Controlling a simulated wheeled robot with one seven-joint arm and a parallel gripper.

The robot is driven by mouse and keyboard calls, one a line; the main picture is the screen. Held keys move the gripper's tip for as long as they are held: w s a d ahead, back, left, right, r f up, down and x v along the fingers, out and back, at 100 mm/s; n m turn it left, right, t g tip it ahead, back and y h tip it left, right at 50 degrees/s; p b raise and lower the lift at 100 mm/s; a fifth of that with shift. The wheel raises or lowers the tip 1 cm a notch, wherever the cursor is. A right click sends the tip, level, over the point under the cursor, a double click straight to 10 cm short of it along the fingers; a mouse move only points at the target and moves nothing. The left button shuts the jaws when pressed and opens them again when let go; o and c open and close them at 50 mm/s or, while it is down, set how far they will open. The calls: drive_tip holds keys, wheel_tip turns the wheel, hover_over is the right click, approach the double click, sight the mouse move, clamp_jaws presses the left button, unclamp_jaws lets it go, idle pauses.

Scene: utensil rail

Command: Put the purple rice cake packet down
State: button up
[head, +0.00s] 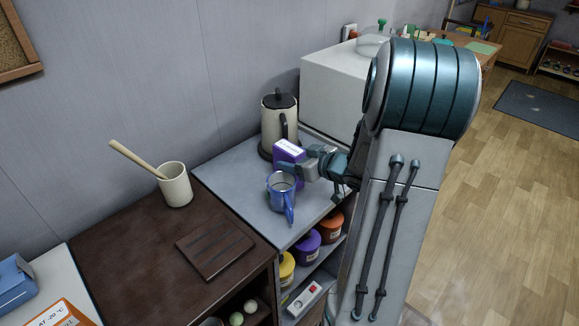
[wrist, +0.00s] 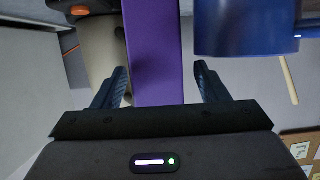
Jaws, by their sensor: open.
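The purple rice cake packet (head: 287,151) stands on the grey counter (head: 236,169), between the kettle and the blue mug; its lower part is hidden behind the mug in the head view. My gripper (head: 312,161) is at the packet's right side. In the wrist view the packet (wrist: 154,45) lies between the two open fingers of my gripper (wrist: 161,80), with a visible gap on each side.
A cream kettle (head: 279,125) stands close behind the packet, and a blue mug (head: 283,193) close in front. A white box-shaped appliance (head: 333,88) is at the back right. Jars (head: 307,243) sit on the shelf below. The counter's left part is clear.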

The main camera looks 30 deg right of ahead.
drive_tip(key=x, duration=0.3)
drive_tip(key=shift+w+f, duration=0.1)
drive_tip(key=shift+d, duration=0.1)
drive_tip(key=shift+c, duration=0.4)
drive_tip(key=c, duration=1.3)
